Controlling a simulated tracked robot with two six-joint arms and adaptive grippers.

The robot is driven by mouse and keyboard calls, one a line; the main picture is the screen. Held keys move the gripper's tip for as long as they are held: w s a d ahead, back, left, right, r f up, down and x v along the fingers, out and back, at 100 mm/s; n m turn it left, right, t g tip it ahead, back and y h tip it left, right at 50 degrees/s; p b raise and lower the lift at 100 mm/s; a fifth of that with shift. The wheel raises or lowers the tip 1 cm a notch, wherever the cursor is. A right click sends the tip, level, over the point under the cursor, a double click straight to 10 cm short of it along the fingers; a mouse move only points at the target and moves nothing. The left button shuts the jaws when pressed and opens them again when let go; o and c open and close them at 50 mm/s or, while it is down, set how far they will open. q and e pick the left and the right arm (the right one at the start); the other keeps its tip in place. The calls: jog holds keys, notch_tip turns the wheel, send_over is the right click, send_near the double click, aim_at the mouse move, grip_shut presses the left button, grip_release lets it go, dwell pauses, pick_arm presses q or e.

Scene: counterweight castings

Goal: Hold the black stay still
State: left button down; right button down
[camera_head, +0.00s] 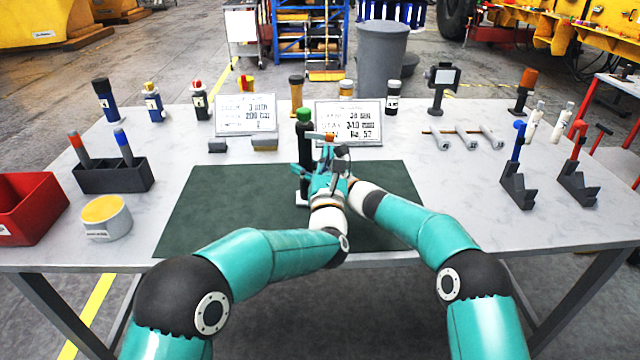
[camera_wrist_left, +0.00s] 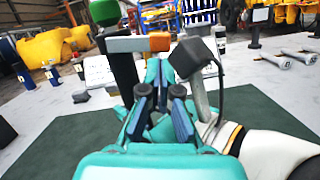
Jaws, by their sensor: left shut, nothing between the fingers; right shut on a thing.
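The black stay (camera_head: 304,150) is an upright black post with a green cap, standing on the green mat (camera_head: 215,205). It also shows in the left wrist view (camera_wrist_left: 121,70), left of my left fingers. My left gripper (camera_wrist_left: 162,100) is shut and empty, beside the post. In the head view the two hands overlap, and my left gripper (camera_head: 322,165) partly hides the other. My right gripper (camera_wrist_left: 160,75) shows as a teal part behind the left fingers. It appears shut on a grey bar with an orange end (camera_wrist_left: 152,43), level near the post's top. Its fingertips are hidden.
Two white signs (camera_head: 246,114) (camera_head: 349,122) stand behind the mat. A red bin (camera_head: 35,205), a black holder (camera_head: 112,177) and a round tin (camera_head: 106,217) are at left. Grey rods (camera_head: 467,137) and V-shaped stands (camera_head: 518,188) are at right. The mat's sides are clear.

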pick_arm(q)
jog(key=v, duration=1.1)
